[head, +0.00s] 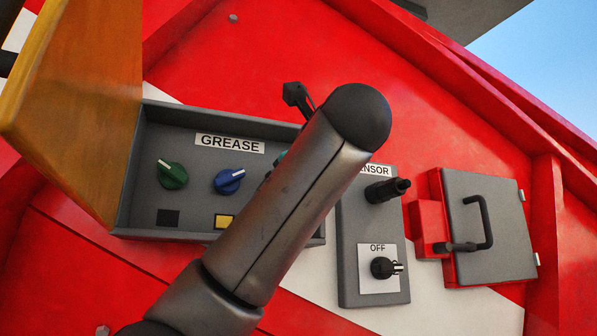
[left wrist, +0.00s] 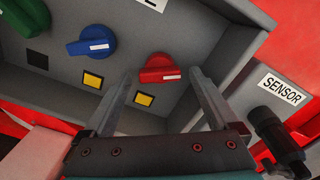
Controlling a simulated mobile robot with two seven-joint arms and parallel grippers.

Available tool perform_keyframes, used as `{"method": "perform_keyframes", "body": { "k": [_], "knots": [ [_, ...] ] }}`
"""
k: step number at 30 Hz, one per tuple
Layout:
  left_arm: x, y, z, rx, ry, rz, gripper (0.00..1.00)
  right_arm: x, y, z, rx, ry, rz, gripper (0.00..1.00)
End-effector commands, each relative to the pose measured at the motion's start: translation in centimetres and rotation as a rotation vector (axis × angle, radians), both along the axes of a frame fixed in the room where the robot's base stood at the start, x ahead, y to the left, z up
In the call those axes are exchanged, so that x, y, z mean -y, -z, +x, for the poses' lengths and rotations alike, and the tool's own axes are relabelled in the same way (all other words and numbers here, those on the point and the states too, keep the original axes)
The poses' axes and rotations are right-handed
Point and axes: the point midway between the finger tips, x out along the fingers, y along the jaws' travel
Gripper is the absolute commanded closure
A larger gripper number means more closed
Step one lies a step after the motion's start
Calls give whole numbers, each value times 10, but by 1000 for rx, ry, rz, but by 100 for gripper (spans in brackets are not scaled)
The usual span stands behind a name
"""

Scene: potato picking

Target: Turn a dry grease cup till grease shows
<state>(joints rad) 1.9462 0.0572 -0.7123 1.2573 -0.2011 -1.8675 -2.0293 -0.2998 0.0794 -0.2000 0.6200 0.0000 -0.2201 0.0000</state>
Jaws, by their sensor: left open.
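A grey open box labelled GREASE (head: 229,144) holds a green knob (head: 172,175) and a blue knob (head: 229,181). Below green is a dark window (head: 168,217); below blue is a yellow window (head: 225,221). My arm hides the box's right part in the head view. The left wrist view shows a red knob (left wrist: 162,68) there, with a yellow window (left wrist: 144,99) below it. The green knob (left wrist: 22,15) is partly cut off at that view's corner. My left gripper (left wrist: 160,80) is open, its fingers either side of the red knob in the picture; contact cannot be told.
A sensor panel (head: 349,255) stands right of the grease box, with a black knob (head: 385,190) and an OFF switch (head: 383,268) sticking out. Further right is a grey box with a handle (head: 505,235). An orange-yellow panel (head: 85,90) stands at the box's left side.

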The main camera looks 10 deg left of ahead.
Motion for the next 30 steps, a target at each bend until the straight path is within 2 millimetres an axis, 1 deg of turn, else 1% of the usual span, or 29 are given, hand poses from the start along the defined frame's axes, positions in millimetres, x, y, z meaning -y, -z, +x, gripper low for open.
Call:
{"method": "perform_keyframes", "body": {
  "k": [4,7,12,17,24,30],
  "knots": [
    [14,2,-20,5,3,2,7,0,11,0,0,0,0,50],
    [27,2,-39,5,5,3,7,0,19,0,0,0,0,50],
    [42,4,-62,4,2,1,7,0,39,0,0,0,0,50],
    [53,4,-77,3,2,0,7,0,57,0,0,0,0,50],
    [70,4,-104,1,2,1,7,0,79,0,0,0,0,50],
    [80,1,-119,0,1,0,7,0,87,0,0,0,0,50]
  ]
}}
